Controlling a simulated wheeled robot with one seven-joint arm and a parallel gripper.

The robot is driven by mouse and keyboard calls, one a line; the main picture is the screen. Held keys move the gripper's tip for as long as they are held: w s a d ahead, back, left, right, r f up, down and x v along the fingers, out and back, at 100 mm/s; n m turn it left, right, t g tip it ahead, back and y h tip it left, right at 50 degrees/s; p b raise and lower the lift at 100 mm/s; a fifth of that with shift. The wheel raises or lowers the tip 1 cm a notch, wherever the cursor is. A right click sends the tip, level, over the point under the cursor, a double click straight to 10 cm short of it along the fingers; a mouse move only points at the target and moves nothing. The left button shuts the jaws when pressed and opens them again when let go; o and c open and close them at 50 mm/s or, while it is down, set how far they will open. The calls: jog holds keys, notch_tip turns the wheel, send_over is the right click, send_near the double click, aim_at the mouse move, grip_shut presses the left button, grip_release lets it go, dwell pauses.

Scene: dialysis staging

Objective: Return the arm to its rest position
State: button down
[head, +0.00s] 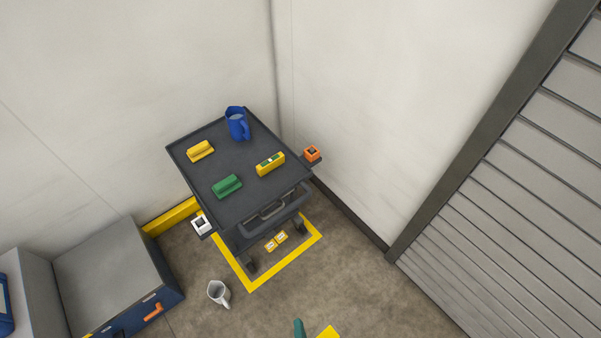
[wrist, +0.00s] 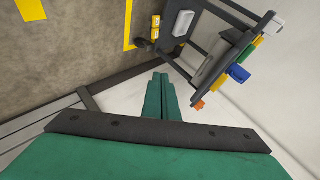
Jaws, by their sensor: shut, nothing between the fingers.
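My gripper (wrist: 160,80) shows in the wrist view with its green fingers together, shut and empty. It points toward the corner where the floor meets the pale wall, with the cart beyond and to the right. Nothing touches the fingertips. In the head view only a small teal tip (head: 299,328) shows at the bottom edge, in front of the cart; I cannot tell which part of my arm it is. The rest of the arm is out of that view.
A dark cart (head: 222,155) stands in the corner, bearing a blue jug (head: 237,124), two yellow items and a green block (head: 227,187). A white mug (head: 219,292) is on the floor. A grey cabinet (head: 110,275) is at left, a shutter (head: 520,200) at right.

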jog(key=s+r+n+t+h, duration=0.1)
jog(key=r+n, duration=0.4)
jog(key=r, duration=0.8)
jog(key=s+r+n+t, duration=0.2)
jog(key=r+n, duration=0.3)
jog(key=r, duration=0.9)
jog(key=shift+s+d+r+n+t+h, duration=0.2)
jog(key=shift+s+n+t+h, duration=0.2)
jog(key=shift+t, duration=0.5)
